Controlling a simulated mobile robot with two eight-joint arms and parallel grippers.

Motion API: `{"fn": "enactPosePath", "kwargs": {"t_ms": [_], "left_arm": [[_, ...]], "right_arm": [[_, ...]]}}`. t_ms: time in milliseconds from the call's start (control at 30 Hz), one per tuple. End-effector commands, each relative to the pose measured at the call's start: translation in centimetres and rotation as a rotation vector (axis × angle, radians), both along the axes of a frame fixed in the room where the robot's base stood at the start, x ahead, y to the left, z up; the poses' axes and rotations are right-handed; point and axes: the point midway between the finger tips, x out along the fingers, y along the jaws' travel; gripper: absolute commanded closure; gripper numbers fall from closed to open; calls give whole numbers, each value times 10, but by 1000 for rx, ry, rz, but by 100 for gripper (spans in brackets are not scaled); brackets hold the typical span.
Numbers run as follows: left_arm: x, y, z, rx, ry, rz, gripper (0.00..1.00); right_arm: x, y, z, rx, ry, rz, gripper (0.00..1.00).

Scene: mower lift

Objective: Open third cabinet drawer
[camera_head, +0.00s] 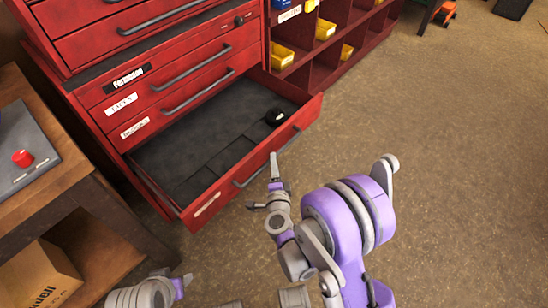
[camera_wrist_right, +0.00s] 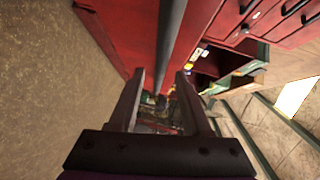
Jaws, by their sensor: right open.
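The red cabinet (camera_head: 95,95) stands at the left and back in the head view. Its drawer (camera_head: 215,145) below the two labelled drawers is pulled out, showing a dark, divided inside with a small black round item (camera_head: 275,117). A grey bar handle (camera_head: 265,162) runs along its front. My right gripper (camera_head: 265,185) is open just in front of that drawer front. In the right wrist view my open fingers (camera_wrist_right: 163,100) point along the red front, with a grey bar (camera_wrist_right: 172,45) beyond or between them; I cannot tell if they touch it.
Shelves with yellow bins (camera_head: 325,29) stand right of the cabinet. A wooden bench (camera_head: 60,165) with a red button (camera_head: 22,158) and a cardboard box (camera_head: 38,275) below is at the left. The brown floor (camera_head: 450,150) at the right is clear.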

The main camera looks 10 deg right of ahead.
Motion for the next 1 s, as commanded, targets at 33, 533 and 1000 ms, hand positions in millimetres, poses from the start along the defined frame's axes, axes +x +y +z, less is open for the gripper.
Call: {"fn": "enactPosePath", "kwargs": {"t_ms": [33,533,1000], "left_arm": [[0,0,1,0,0,0,50],[2,0,-12,0,2,0,50],[2,0,-12,0,2,0,50]], "right_arm": [[-12,3,2,1,-1,3,52],[-70,12,9,0,0,0,52],[-70,12,10,0,0,1,52]]}}
